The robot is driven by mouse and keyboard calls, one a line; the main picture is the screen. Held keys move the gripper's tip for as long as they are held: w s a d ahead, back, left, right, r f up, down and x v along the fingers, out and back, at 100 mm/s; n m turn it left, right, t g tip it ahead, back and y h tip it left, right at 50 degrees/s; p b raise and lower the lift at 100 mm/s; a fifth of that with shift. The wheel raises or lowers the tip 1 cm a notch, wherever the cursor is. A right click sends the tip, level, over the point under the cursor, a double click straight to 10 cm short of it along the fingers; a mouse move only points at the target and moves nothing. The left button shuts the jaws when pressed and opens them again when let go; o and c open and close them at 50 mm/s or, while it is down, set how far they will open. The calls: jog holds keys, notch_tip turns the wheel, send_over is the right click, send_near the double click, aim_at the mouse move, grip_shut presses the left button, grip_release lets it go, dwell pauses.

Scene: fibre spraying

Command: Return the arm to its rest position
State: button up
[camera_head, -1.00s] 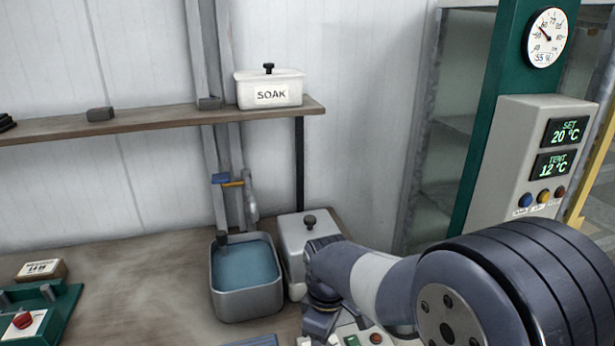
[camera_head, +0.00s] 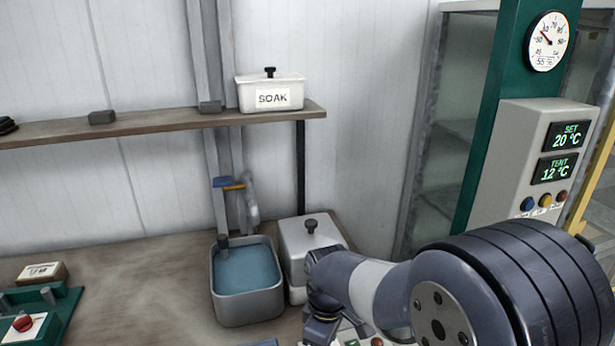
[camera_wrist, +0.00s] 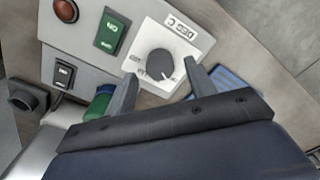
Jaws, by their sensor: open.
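My gripper (camera_wrist: 160,88) shows in the wrist view with its two fingers apart and nothing between them that I can see it hold. Beyond the fingers is a control panel with a round grey dial (camera_wrist: 160,62) labelled DEG C, lying between the fingertips in the picture. I cannot tell whether a finger touches it. In the head view my arm (camera_head: 380,285) reaches in from the lower right across the bench. The fingers are hidden there below the picture edge.
A sink of blue water (camera_head: 247,270) and a lidded grey box (camera_head: 302,250) stand left of my arm. A shelf (camera_head: 150,121) holds a white SOAK box (camera_head: 270,92). A green post with a display box (camera_head: 530,155) stands right. The bench's middle left is clear.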

notch_tip(320, 180, up, 9)
notch_tip(320, 180, down, 11)
jog(key=shift+s+r, duration=0.1)
jog(key=shift+r+m, duration=0.15)
jog(key=shift+m, duration=0.25)
jog(key=m, duration=1.4)
jog(key=shift+d+m, duration=0.1)
jog(key=shift+m, duration=0.3)
jog(key=shift+r+m, duration=0.3)
notch_tip(320, 180, up, 6)
jog(key=shift+f, duration=0.15)
jog(key=shift+d, duration=0.1)
